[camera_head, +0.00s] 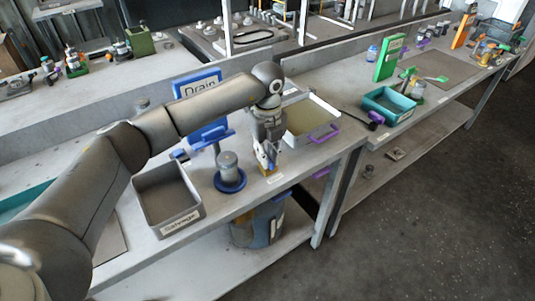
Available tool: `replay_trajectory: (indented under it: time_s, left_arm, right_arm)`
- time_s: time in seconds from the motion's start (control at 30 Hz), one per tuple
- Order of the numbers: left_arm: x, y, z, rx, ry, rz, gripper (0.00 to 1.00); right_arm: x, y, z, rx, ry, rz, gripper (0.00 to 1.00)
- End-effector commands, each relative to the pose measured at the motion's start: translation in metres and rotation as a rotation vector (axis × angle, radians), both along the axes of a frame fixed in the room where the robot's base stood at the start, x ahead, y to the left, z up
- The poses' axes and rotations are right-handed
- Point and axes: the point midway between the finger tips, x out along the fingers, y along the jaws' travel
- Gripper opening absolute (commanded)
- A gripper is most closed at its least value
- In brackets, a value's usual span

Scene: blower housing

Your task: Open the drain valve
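A blue sign reading "Drain" (198,85) stands at the back of the near bench. In front of it is a blue bar-like part (212,139) on a thin post. A grey cylinder (228,163) stands on a round blue base (230,181). I cannot tell for sure which part is the drain valve. My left gripper (267,160) points down just right of the cylinder, apart from it. A small orange-yellow part (268,171) shows at its fingertips; whether it is touched or held is unclear. The finger gap is too small to read. My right gripper is not in view.
A grey bin labelled "Salvage" (179,218) stands left of the cylinder. A tray with a purple handle (318,108) lies right of my gripper. A blue-grey bucket (262,228) stands on the lower shelf. A teal tray (389,103) sits on the right bench. The right floor is clear.

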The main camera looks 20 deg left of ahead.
Motion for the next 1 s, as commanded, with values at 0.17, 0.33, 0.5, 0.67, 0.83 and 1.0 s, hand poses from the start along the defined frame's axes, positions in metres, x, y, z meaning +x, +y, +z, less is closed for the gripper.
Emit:
replay_trajectory:
  time_s: [0.17, 0.33, 0.5, 0.67, 0.83, 1.0]
  left_arm:
    - [0.000, 0.000, -0.001, 0.000, 0.001, 0.000, 0.33]
    - [-0.001, 0.000, -0.001, 0.001, 0.002, -0.001, 0.33]
    - [0.000, 0.000, 0.008, 0.000, 0.000, -0.001, 0.33]
    - [0.001, 0.000, 0.036, 0.000, -0.003, -0.001, 0.33]
    - [0.001, 0.000, 0.074, 0.000, -0.003, -0.001, 0.33]
    - [0.000, 0.000, 0.102, 0.000, 0.000, -0.001, 0.33]
  right_arm:
    - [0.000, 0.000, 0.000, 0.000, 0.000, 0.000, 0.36]
    - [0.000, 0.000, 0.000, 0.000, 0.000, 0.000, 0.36]
    - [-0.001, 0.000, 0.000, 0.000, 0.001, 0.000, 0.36]
    - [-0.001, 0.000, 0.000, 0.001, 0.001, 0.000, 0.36]
    - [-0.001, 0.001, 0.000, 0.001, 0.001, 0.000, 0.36]
    - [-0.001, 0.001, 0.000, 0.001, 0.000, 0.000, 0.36]
